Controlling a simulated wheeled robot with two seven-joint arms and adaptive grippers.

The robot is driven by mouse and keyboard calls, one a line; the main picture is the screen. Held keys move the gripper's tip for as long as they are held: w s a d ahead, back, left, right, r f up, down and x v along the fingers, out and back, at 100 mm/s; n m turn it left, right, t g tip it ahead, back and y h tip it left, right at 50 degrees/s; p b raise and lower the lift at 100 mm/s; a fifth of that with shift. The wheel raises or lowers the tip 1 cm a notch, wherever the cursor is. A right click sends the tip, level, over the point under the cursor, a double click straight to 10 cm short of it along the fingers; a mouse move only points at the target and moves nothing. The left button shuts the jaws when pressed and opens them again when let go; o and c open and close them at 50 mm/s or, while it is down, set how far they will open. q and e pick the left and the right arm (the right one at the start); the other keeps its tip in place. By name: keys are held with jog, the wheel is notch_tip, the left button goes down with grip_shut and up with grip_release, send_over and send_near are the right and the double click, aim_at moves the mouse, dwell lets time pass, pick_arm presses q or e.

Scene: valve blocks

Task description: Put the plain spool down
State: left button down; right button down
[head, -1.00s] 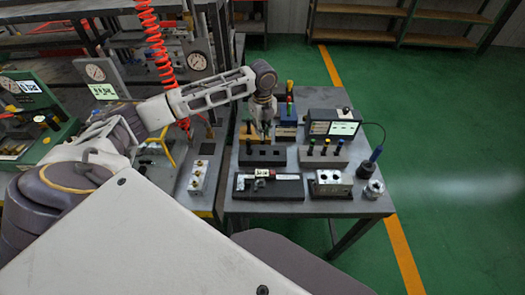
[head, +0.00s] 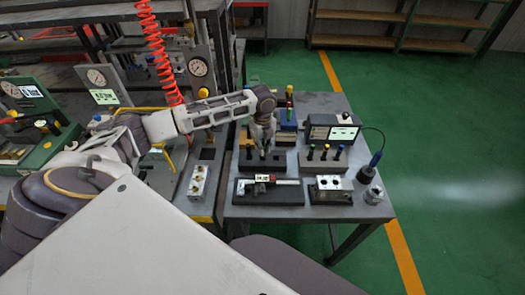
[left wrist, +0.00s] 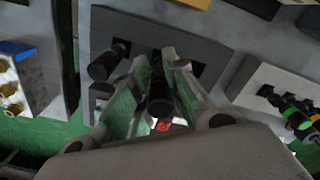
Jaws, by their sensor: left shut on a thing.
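My left gripper (head: 264,148) hangs over the dark grey block with square recesses (head: 284,162) on the table. In the left wrist view my left gripper (left wrist: 162,88) is shut on a plain black spool (left wrist: 159,106), which lies between the two fingers. The same block (left wrist: 205,47) shows behind the fingertips, with a recess near them. Whether the spool's lower end is inside a recess or above it, I cannot tell. Another black cylinder (left wrist: 104,64) shows at the block's left recess. My right gripper is not in view.
A block with several colour-topped spools (head: 323,158) stands just right. A caliper in a dark tray (head: 270,190) and a metal valve block (head: 331,187) lie nearer. A display box (head: 334,130) stands behind.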

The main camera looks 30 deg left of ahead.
pick_arm(q)
jog(key=shift+f, duration=1.3)
jog(key=shift+f, duration=0.1)
jog(key=c, duration=1.4)
grip_release()
jog(key=shift+r, duration=6.1)
